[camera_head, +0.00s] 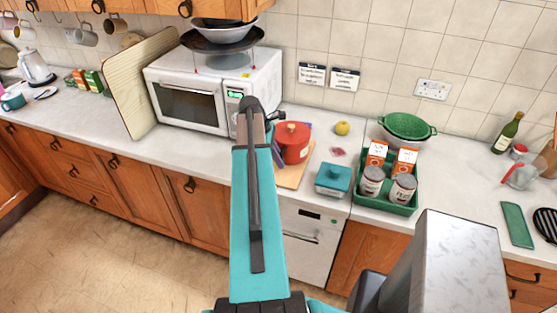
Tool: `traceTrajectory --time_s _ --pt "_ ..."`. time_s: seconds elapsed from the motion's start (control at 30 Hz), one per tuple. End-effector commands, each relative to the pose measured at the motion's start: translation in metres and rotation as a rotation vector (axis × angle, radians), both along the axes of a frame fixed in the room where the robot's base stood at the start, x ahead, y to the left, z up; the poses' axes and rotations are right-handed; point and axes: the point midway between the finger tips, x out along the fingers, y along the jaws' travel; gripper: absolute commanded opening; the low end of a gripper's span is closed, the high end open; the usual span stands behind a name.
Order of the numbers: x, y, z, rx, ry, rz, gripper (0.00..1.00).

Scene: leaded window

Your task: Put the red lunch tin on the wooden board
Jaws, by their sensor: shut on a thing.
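The red lunch tin (294,148) is right of my arm, with its left side hidden behind the arm. It is over or on the wooden board (291,179), of which a front strip and a right edge show. I cannot tell whether the tin touches the board. My gripper (276,117) is mostly hidden behind my teal arm; a small dark part shows at the tin's upper left. It is shut on the red lunch tin, though its fingertips are not clear.
A teal tin (333,180) stands close right of the board, then a green crate (399,207) with cans and cartons. A white microwave (212,95) is behind left. A yellow fruit (342,128) and a green colander (407,127) are behind.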

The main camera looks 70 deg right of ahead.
Motion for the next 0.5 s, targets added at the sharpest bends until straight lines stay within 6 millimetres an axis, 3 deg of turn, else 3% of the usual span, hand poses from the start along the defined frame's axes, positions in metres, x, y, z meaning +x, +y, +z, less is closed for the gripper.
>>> traceTrajectory --time_s 0.17,0.2,0.3,0.5 --pt "-0.0001 -0.0003 -0.0009 -0.001 0.001 0.000 0.00" --pt "0.0001 0.0001 -0.0018 0.000 0.000 0.000 0.12" --pt "0.0001 0.0001 -0.0015 0.000 0.000 0.001 0.28" --pt "0.0002 0.0002 -0.0014 0.000 0.000 0.001 0.28"
